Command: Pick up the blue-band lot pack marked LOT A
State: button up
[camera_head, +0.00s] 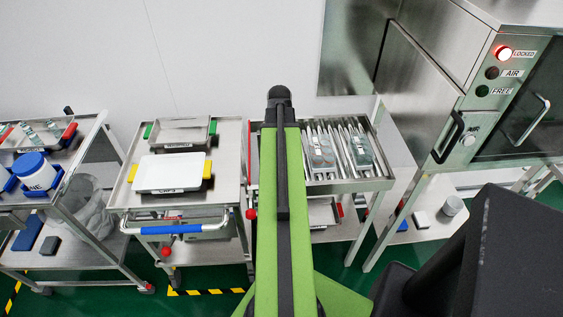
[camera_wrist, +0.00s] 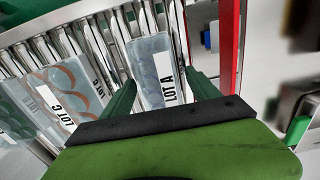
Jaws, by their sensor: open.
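The LOT A pack (camera_wrist: 148,58) is a clear, pale bluish pack with a white label, standing in a rack of metal rods in the wrist view. My gripper (camera_wrist: 161,77) is open. Its two green fingers appear on either side of the pack's lower part, with the label between them; I cannot tell whether they touch it. A LOT C pack (camera_wrist: 72,86) with orange-brown rings stands to the left. In the head view, two packs (camera_head: 320,150) (camera_head: 359,150) show in the rack, their lettering too small to read. My arm hides the rack's left part and my gripper there.
A red upright bar (camera_wrist: 228,45) stands close right of my gripper. Another pack (camera_wrist: 14,122) is at the far left. In the head view, a cart with a white-lidded tray (camera_head: 172,172) stands left of the rack. A steel cabinet (camera_head: 440,70) with a lit LOCKED lamp is at right.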

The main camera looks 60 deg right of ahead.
jog(key=shift+f, duration=0.15)
jog(key=shift+c, duration=0.4)
grip_shut()
